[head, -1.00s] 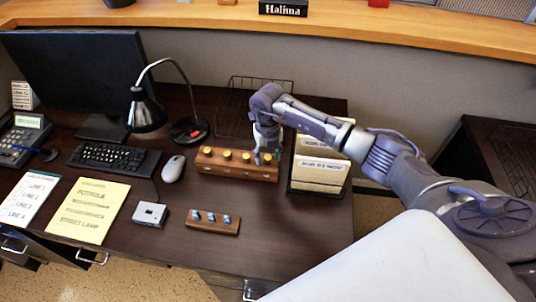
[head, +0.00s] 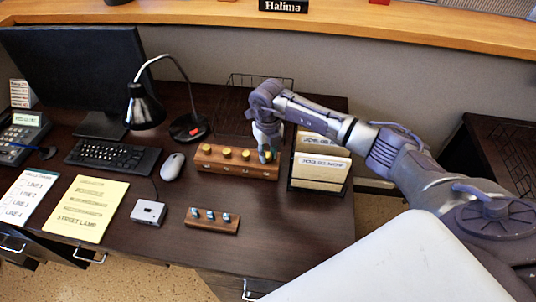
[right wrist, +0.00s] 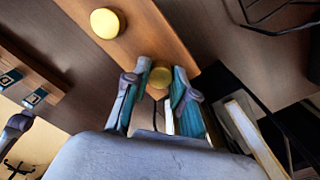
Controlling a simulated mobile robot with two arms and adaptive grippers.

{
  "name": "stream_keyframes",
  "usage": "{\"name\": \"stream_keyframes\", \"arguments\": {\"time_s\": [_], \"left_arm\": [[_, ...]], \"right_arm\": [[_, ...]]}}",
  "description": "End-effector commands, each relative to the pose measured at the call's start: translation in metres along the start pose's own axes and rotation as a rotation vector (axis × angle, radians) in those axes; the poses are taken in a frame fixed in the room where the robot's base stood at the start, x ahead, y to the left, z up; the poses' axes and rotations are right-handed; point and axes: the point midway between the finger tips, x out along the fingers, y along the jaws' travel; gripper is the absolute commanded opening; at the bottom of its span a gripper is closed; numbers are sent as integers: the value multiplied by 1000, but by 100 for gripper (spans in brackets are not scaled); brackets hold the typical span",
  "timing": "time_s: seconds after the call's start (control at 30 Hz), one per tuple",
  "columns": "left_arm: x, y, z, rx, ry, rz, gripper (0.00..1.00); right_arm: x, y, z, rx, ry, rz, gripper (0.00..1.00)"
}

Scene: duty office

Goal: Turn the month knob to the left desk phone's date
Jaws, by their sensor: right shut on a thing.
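A wooden block (head: 237,171) with a row of yellow knobs lies on the dark desk. My right gripper (head: 267,156) is over the rightmost knob, pointing down. In the right wrist view my right gripper (right wrist: 160,92) is shut with its two fingers on either side of that yellow knob (right wrist: 160,77). The neighbouring yellow knob (right wrist: 105,23) stands free. My left gripper is not in view.
A file rack (head: 320,162) stands just right of the block, close to my gripper. A wire basket (head: 250,100) is behind it. A lamp (head: 146,107), keyboard (head: 113,156) and mouse (head: 173,167) are to the left.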

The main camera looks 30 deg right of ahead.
Motion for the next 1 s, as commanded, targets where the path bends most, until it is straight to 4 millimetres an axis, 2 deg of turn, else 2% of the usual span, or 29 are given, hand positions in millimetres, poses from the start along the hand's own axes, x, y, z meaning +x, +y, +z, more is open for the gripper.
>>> {"name": "stream_keyframes", "arguments": {"time_s": [0.6,1.0], "left_arm": [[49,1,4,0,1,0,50],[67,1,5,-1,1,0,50]], "right_arm": [[3,-1,1,-563,-3,-1,0],[1,0,1,-820,-3,0,0]]}}
